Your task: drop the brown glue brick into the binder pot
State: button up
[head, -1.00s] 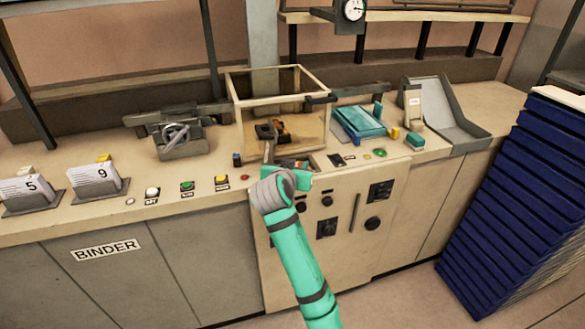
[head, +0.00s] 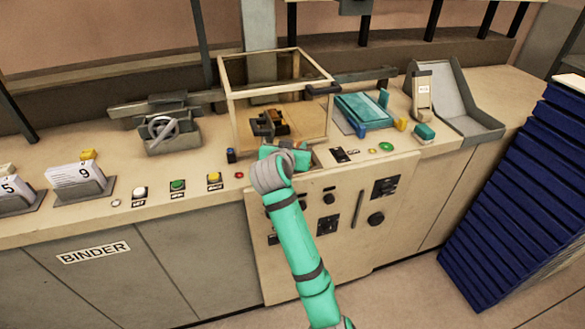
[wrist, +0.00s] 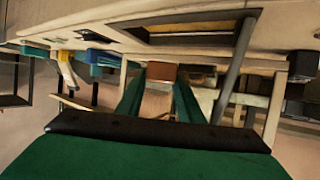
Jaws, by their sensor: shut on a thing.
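My gripper (wrist: 158,98) has two green fingers, and they are closed on the brown glue brick (wrist: 161,72) in the wrist view. In the head view my gripper (head: 291,154) is above the counter's front edge, at the front of the open-framed case. A small orange-brown patch at its tip is probably the brick, but it is mostly hidden. A dark device with an orange-brown part (head: 283,123) stands inside the case. The wrist view shows a dark-rimmed recess (wrist: 150,37) with a brownish inside, above and apart from the brick. I cannot tell which is the binder pot.
The framed case (head: 231,108) has posts and a top rail close to my gripper. A blue-teal press (head: 362,112) is to the right, a grey clamp device (head: 172,138) to the left. Coloured buttons (head: 178,185) line the front edge. A blue stack (head: 515,190) stands at far right.

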jog(key=shift+f, duration=2.45)
jog(key=o, duration=1.1)
jog(key=shift+o, duration=0.2)
jog(key=shift+s, duration=0.1)
jog(key=shift+s+a+r, duration=0.15)
jog(key=shift+s+a, duration=0.05)
jog(key=v, duration=1)
jog(key=shift+d, duration=0.15)
